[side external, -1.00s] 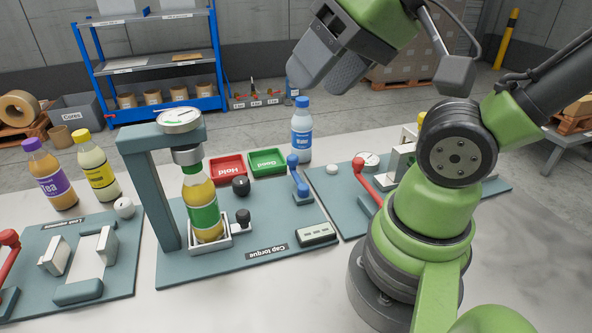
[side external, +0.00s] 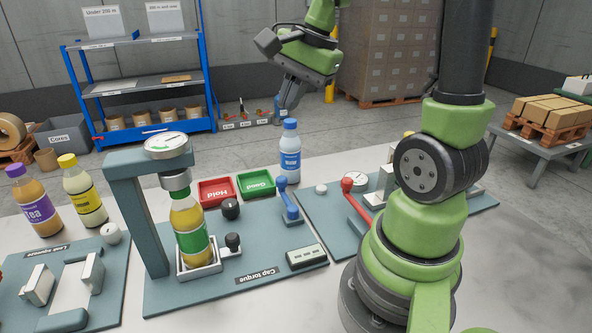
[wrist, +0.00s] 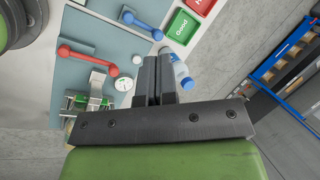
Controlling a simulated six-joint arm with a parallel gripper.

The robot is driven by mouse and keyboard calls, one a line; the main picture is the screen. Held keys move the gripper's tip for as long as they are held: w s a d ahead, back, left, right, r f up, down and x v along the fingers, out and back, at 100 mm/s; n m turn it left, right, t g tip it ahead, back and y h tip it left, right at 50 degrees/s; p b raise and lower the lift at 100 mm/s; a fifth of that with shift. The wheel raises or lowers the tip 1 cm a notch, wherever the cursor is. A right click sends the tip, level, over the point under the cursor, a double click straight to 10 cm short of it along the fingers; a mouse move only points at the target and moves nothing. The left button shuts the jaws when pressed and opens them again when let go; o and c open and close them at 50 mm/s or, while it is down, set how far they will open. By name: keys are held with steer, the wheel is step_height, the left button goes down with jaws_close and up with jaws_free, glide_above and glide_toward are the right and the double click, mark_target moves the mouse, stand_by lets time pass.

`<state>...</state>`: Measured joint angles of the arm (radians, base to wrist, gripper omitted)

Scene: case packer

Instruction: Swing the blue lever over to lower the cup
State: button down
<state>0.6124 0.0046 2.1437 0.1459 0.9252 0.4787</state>
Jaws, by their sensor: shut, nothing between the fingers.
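The blue lever (side external: 288,204) stands on the right part of the cap torque station's teal plate (side external: 217,277), its round knob toward the back. It also shows in the wrist view (wrist: 143,25). The grey cup (side external: 175,180) hangs from the station's arm under a round dial, above a green-labelled bottle (side external: 188,223); I cannot tell whether it touches the cap. My gripper (side external: 281,108) is shut and empty, pointing down behind the blue-capped water bottle, apart from the lever. In the wrist view its fingers (wrist: 155,60) partly cover that bottle.
The water bottle (side external: 290,151) stands behind the lever. A red tray (side external: 217,190) and a green tray (side external: 255,183) lie left of it. A red lever (side external: 355,203) stands on the neighbouring plate to the right. Black knobs (side external: 230,208) sit near the green-labelled bottle.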

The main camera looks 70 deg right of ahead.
steer(key=s+d+f+m+y, duration=0.1)
steer(key=s+d+f+m, duration=0.2)
steer(key=d+f+m, duration=0.7)
steer(key=d, duration=0.3)
steer(key=shift+m+g, duration=0.3)
steer(key=shift+s+a+f, duration=0.1)
steer(key=shift+y, duration=0.3)
steer(key=x, duration=0.9)
steer(key=shift+f, duration=0.15)
steer(key=w+a, duration=0.1)
steer(key=w, duration=0.1)
steer(key=shift+w+a+f, duration=0.35)
steer(key=shift+a+f, duration=0.05)
steer(key=shift+w+a, duration=0.3)
steer(key=shift+w, duration=0.1)
steer(key=shift+w, duration=0.1)
